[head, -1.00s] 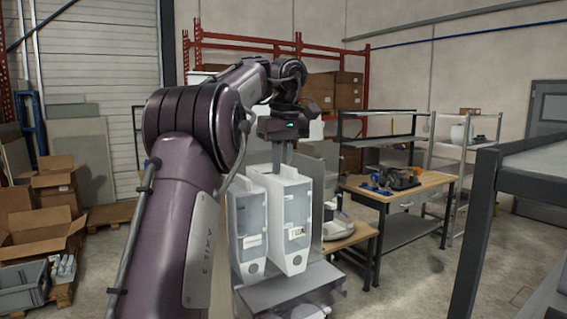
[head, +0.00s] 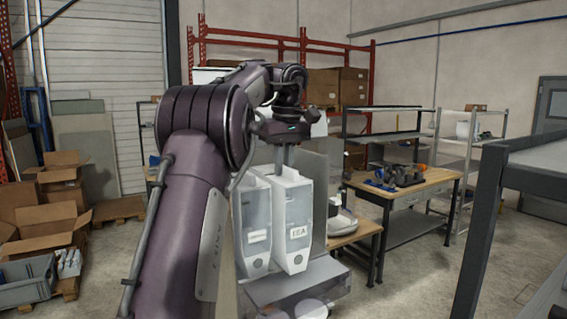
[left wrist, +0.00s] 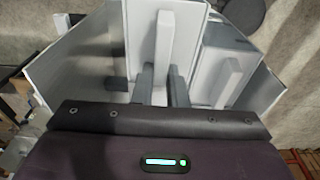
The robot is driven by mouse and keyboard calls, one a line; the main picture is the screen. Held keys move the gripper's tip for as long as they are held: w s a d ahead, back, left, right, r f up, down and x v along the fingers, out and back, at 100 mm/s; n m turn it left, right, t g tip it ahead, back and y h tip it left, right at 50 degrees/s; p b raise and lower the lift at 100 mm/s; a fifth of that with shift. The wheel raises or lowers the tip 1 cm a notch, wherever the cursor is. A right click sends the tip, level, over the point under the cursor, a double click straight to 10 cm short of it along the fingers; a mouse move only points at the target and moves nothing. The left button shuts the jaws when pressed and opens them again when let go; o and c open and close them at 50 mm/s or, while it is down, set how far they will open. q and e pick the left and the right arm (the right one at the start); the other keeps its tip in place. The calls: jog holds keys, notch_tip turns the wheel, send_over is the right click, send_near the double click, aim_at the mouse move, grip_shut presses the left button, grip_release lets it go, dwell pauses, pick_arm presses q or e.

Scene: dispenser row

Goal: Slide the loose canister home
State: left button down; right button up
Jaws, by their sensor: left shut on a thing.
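A white canister labelled TEA (head: 293,222) stands upright in the dispenser row, right of a second, similar canister (head: 256,228). My left gripper (head: 283,162) reaches down from above to the top of the TEA canister. In the left wrist view its two fingers (left wrist: 161,86) sit on either side of the pale raised grip (left wrist: 165,45) on the canister's top, shut on it. The neighbouring canister (left wrist: 228,75) stands close beside it there. The TEA canister's back is hidden in the head view. My right gripper is not in view.
A grey ledge (head: 290,283) juts out below the canisters, with pale round items (head: 310,308) lower down. A grey panel (left wrist: 90,55) stands beside the canister in the left wrist view. A wooden workbench (head: 420,187) with tools is to the right.

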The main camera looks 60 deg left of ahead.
pick_arm(q)
jog(key=shift+f, duration=0.35)
jog(key=c, duration=1.4)
grip_release()
jog(key=shift+o, duration=0.2)
jog(key=r, duration=0.5)
jog(key=d+r, duration=0.1)
jog(key=r, duration=0.1)
jog(key=shift+r, duration=0.35)
